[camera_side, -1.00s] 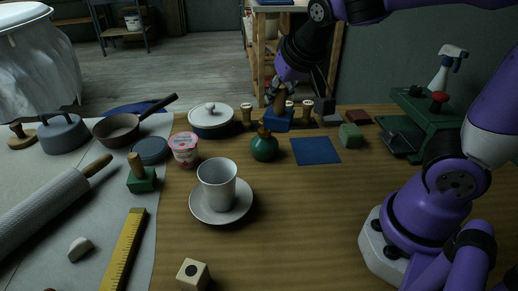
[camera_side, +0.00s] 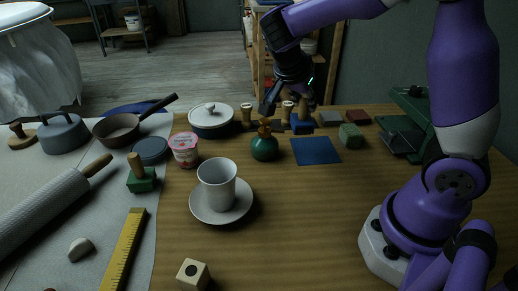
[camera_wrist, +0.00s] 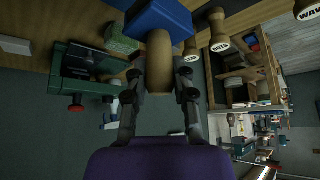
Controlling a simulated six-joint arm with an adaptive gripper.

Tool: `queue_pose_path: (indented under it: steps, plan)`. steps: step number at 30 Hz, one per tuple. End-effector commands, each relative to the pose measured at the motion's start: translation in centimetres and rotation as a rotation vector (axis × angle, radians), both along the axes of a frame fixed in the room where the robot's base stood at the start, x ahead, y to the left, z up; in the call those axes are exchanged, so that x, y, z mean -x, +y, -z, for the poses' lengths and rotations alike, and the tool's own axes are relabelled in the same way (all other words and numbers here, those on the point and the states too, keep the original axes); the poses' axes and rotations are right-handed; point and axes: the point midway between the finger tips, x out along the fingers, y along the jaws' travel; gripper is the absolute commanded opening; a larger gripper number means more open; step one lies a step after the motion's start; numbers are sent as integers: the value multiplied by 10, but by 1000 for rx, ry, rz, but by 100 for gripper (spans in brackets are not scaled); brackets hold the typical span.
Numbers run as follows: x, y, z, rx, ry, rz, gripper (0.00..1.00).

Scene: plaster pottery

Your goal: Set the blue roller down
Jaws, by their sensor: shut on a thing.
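The blue roller is a blue block with a pale wooden handle. In the side view (camera_side: 302,125) it is at the back of the table, behind the blue square mat (camera_side: 315,151). In the wrist view its blue block (camera_wrist: 158,18) is at the top, with the handle toward me. My gripper (camera_wrist: 160,82) has its fingers on both sides of the handle and is shut on it. In the side view the gripper (camera_side: 300,98) comes down from above, tilted. I cannot tell whether the block touches the table.
Wooden stamps (camera_side: 247,116) stand left of the roller. A green block (camera_side: 352,136), a grey block (camera_side: 330,118) and a green press (camera_side: 405,140) are to the right. The mat is bare.

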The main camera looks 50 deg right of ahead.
Motion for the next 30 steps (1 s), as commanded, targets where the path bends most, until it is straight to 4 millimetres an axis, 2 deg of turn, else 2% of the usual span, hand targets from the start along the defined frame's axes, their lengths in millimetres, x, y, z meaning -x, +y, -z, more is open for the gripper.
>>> queue_pose_path:
  steps: [3,9,18,30]
  plan:
    - [0,-25,15,0,3,4,0]
    - [-2,-44,27,1,1,-2,0]
    - [-2,-44,65,1,4,-4,0]
    - [-2,-44,70,1,1,-4,0]
